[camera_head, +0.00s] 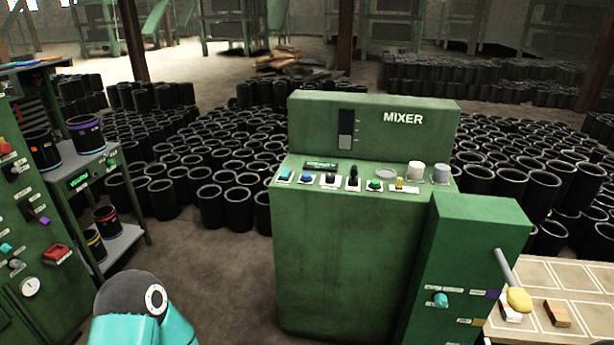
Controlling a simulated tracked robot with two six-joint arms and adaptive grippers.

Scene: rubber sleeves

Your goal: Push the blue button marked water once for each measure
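The green mixer console (340,240) stands in the middle of the head view, with "MIXER" on its upright back panel. A light blue button (285,174) sits at the left end of its sloped top. A darker blue round control (305,178) is just right of it. Their labels are too small to read, so I cannot tell which is marked water. A dark gauge (346,129) with a grey lower part is on the back panel. A teal and black link of my arm shows at the bottom left, well short of the console. Neither gripper is in view.
Shelves (85,170) stand left. Black sleeves crowd the floor behind.

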